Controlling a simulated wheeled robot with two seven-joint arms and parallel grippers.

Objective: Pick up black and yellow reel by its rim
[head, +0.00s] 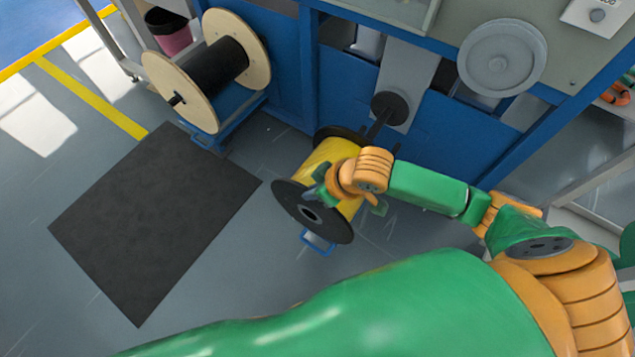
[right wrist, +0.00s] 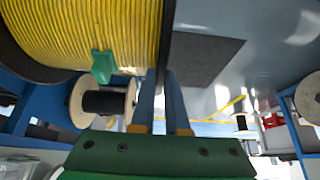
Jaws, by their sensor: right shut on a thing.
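The black and yellow reel (head: 325,156) has yellow cable wound between two black round flanges. It lies on its side near the blue machine in the head view, and its yellow windings (right wrist: 80,30) fill the upper left of the right wrist view. My right gripper (head: 320,188) is at the reel's near flange, and its arm covers part of the windings. In the right wrist view, the fingers (right wrist: 165,78) stand on either side of the black rim (right wrist: 166,40) and are shut on it.
A wooden-flanged reel with black cable (head: 215,68) stands at upper left. A dark mat (head: 150,225) lies on the floor at left. The blue machine (head: 345,95) closes off the back. A small blue stand part (head: 318,245) shows below the reel.

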